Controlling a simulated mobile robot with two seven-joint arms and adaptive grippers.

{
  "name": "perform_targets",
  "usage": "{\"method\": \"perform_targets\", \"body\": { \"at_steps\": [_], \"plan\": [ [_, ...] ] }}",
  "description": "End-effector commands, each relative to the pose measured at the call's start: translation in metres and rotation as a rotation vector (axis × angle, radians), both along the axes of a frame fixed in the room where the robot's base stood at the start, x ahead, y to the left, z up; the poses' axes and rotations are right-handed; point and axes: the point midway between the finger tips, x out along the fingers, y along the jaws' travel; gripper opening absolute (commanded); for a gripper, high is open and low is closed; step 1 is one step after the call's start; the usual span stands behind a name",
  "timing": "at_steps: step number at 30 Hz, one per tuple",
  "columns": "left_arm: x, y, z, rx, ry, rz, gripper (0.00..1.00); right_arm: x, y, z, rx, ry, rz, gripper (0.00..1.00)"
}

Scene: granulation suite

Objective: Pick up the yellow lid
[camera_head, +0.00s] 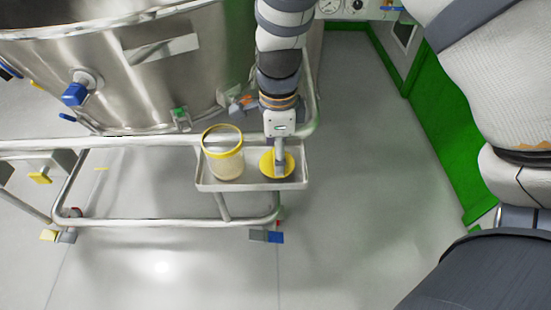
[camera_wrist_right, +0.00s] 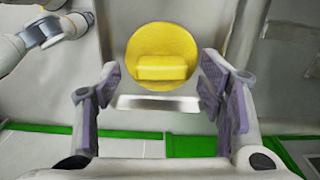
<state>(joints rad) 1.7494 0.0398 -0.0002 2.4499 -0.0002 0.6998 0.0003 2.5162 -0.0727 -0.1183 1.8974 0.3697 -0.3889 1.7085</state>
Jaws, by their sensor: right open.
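The yellow lid (camera_head: 267,164) lies on the right part of a small metal tray (camera_head: 250,186). In the right wrist view the lid (camera_wrist_right: 160,38) is a round yellow disc with a raised block-shaped grip. My right gripper (camera_head: 279,168) is above the lid in the head view and hides part of it. In the right wrist view its fingers (camera_wrist_right: 160,85) are open, with the lid showing beyond and between them, and nothing is held. Whether the fingertips reach beside the grip I cannot tell. My left gripper is in neither view.
A clear jar with a yellow rim (camera_head: 223,154) stands on the tray just left of the lid. Behind is a large steel vessel (camera_head: 150,75) with a blue-knobbed fitting (camera_head: 75,94). A green panel (camera_head: 440,130) stands at right; the front floor is clear.

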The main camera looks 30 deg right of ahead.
Motion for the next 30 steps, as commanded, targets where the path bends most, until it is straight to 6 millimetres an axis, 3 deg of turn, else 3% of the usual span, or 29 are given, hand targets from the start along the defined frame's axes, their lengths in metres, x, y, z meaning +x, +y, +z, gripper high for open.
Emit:
{"method": "perform_targets", "body": {
  "at_steps": [3, 9, 11, 15, 16, 26, 30],
  "plan": [
    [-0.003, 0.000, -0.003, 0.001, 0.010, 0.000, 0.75, 0.000, 0.000, -0.015, 0.001, 0.002, 0.000, 0.63],
    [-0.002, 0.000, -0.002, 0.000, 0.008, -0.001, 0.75, 0.001, 0.000, -0.014, 0.000, -0.002, 0.001, 0.63],
    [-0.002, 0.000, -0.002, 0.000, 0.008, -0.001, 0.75, 0.001, 0.000, -0.014, 0.000, -0.002, 0.001, 0.52],
    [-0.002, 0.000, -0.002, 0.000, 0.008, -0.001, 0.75, 0.000, 0.000, -0.014, 0.000, -0.002, 0.001, 0.20],
    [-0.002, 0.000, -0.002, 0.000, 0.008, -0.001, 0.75, 0.000, 0.000, -0.014, 0.000, -0.002, 0.001, 0.18],
    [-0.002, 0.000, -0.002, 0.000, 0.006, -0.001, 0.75, 0.001, 0.000, -0.012, 0.000, -0.002, 0.001, 0.18],
    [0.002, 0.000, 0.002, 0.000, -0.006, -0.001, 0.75, 0.002, 0.000, 0.006, -0.002, -0.007, 0.002, 0.18]
  ]
}}
